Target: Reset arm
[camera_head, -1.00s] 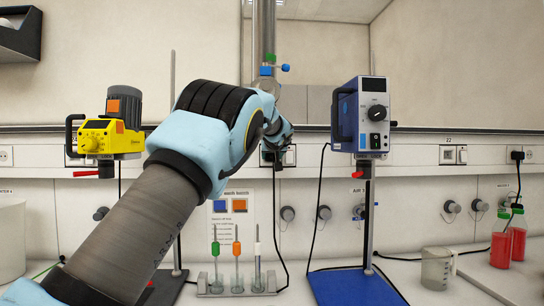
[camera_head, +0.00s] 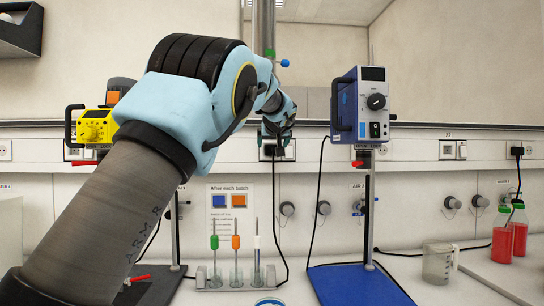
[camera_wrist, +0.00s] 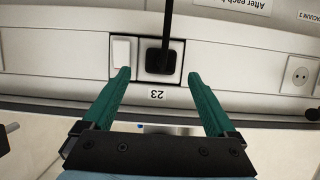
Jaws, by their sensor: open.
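My gripper (camera_wrist: 160,80) shows in the wrist view with two green fingers spread apart and nothing between them. Beyond the fingertips are a white switch and a black plug (camera_wrist: 160,57) in the wall trunking, above the label 23. In the head view my arm reaches up from the lower left, and the gripper end (camera_head: 278,150) hangs in front of the wall trunking. Its fingers are too small to make out well there.
A yellow stirrer (camera_head: 95,127) stands at left, partly behind my arm. A blue stirrer (camera_head: 359,110) on a blue-based stand (camera_head: 360,285) is at right. A rack (camera_head: 213,283) holds several tubes below the gripper. A beaker (camera_head: 438,265) and red bottles (camera_head: 502,240) stand far right.

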